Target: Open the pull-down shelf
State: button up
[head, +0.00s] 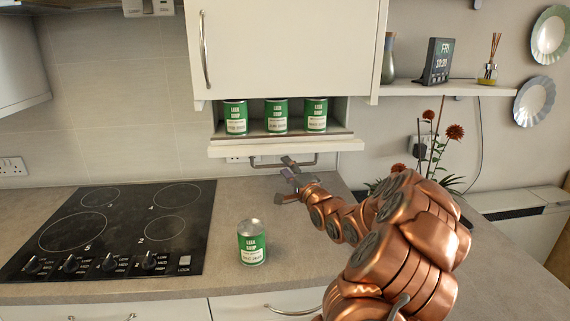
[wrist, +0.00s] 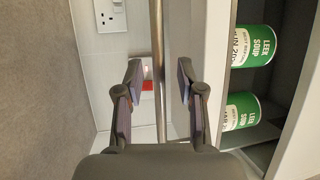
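The pull-down shelf (head: 350,145) is a pale board with a grey tray under the white wall cabinet (head: 290,50). Three green soup cans (head: 276,116) stand on it; two show in the wrist view (wrist: 255,45). A metal bar handle (head: 262,163) hangs below the shelf's front edge. My gripper (head: 289,166) is at the right part of this handle. In the wrist view my gripper (wrist: 160,82) is open, with the bar (wrist: 158,40) running between its two fingers. Neither finger appears to touch the bar.
A single soup can (head: 251,242) stands on the counter (head: 220,240) right of the black hob (head: 120,230). A plant with red flowers (head: 436,150) is behind my arm. A side shelf (head: 450,88) holds a clock (head: 437,62) and a diffuser (head: 489,70).

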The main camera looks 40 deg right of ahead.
jog(key=shift+x, duration=0.95)
grip_shut()
